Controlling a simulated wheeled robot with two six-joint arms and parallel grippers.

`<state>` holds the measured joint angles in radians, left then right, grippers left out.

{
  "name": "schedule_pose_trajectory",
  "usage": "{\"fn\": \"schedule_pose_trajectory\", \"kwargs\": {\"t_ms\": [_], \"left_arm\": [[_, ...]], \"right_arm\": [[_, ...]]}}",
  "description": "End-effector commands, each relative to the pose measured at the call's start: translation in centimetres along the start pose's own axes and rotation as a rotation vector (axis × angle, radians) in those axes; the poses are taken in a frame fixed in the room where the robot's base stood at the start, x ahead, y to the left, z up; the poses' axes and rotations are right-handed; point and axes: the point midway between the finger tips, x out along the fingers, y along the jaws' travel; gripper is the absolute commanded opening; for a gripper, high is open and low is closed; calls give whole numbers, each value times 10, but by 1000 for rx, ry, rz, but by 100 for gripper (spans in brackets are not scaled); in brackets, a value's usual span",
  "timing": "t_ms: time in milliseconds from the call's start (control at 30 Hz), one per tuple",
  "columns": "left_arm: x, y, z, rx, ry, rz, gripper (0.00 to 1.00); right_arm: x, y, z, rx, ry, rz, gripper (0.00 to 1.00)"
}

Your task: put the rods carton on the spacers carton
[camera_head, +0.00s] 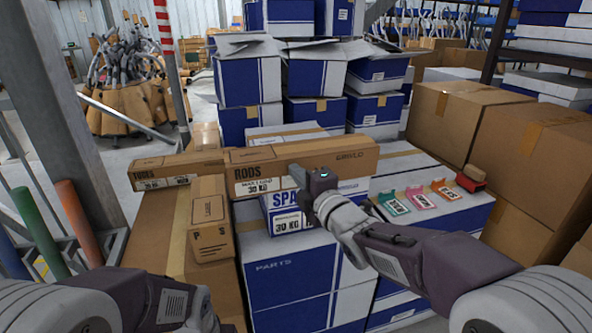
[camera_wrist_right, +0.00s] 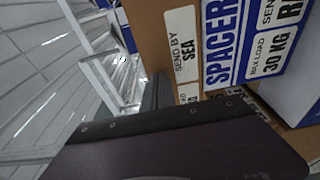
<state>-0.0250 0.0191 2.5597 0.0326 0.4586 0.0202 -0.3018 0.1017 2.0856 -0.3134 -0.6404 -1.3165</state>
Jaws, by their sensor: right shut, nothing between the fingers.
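The rods carton (camera_head: 330,156), long and brown with a white label, lies level across the spacers carton (camera_head: 287,212), which is white with blue lettering. In the right wrist view the spacers carton (camera_wrist_right: 240,45) appears sideways, with a brown carton face (camera_wrist_right: 160,50) directly against its upper edge. My right gripper (camera_head: 321,180) is shut and empty in front of the two cartons and hides part of the spacers lettering. My left arm shows at the lower left, but its gripper is outside the picture.
The tubes carton (camera_head: 176,170) lies left of the rods carton. A small brown carton (camera_head: 211,220) stands in front. Green, pink and orange tagged pieces lie on the white-and-blue parts carton tops at right. Large brown boxes (camera_head: 533,150) stand further right.

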Motion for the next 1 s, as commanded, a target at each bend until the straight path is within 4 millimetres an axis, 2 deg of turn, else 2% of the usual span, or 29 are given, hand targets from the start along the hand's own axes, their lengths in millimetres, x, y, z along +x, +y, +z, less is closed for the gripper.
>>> {"fn": "schedule_pose_trajectory", "kwargs": {"t_ms": [467, 800, 1000], "left_arm": [[-2, 0, 0, 0, 0, 0, 36], [-16, 0, -2, 0, 0, 0, 36], [-16, 0, -2, 0, 0, 0, 36]], "right_arm": [[1, 0, 1, 0, 0, 0, 0], [45, 2, 46, 0, -2, -1, 0], [51, 0, 52, 1, -1, 0, 0]]}}
